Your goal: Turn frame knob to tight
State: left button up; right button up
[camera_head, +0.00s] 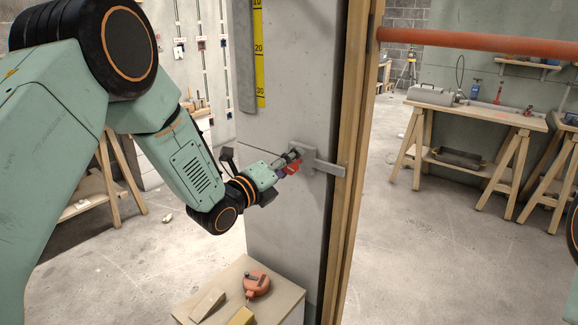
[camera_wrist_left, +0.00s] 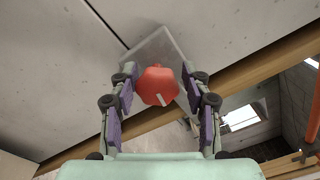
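The frame knob (camera_wrist_left: 157,86) is red and lobed, with a pale pointer mark on its face. It sits on a grey metal plate (camera_wrist_left: 158,45) fixed at the wall panel's edge. In the head view the knob (camera_head: 293,169) is small and partly hidden by my left gripper (camera_head: 286,164), on a grey bracket (camera_head: 325,167) reaching across the wooden post. In the left wrist view my left gripper (camera_wrist_left: 160,92) is open, its purple-padded fingers on either side of the knob with gaps showing. My right gripper is out of view.
An orange conduit (camera_head: 480,43) runs across at upper right. A workbench (camera_head: 485,112) stands behind, with open floor before it.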

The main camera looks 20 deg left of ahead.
pick_arm(q)
jog(key=shift+o, duration=1.1)
jog(key=shift+f, duration=0.15)
jog(key=shift+s, duration=0.1)
jog(key=shift+s, duration=0.1)
jog(key=v, duration=1.2)
